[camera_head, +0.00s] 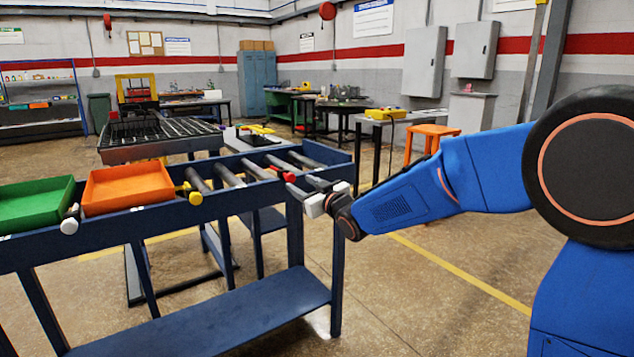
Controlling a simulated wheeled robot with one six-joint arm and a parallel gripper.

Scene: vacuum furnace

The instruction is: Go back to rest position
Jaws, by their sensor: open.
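My blue arm reaches in from the right in the head view. My gripper (326,200) is at its end, beside the right end of a dark blue rack table (265,209). Its pale fingers are small in this view, and I see nothing held between them. The gripper looks close to the table's front right corner; I cannot tell whether it touches. Several dark cylindrical bars (230,172) lie across the table top just left of the gripper.
A green tray (35,204) and an orange tray (128,187) sit on the table's left part. A black grid-topped stand (160,135) is behind. An orange stool (432,137) stands back right. Open floor (430,300) lies right of the table.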

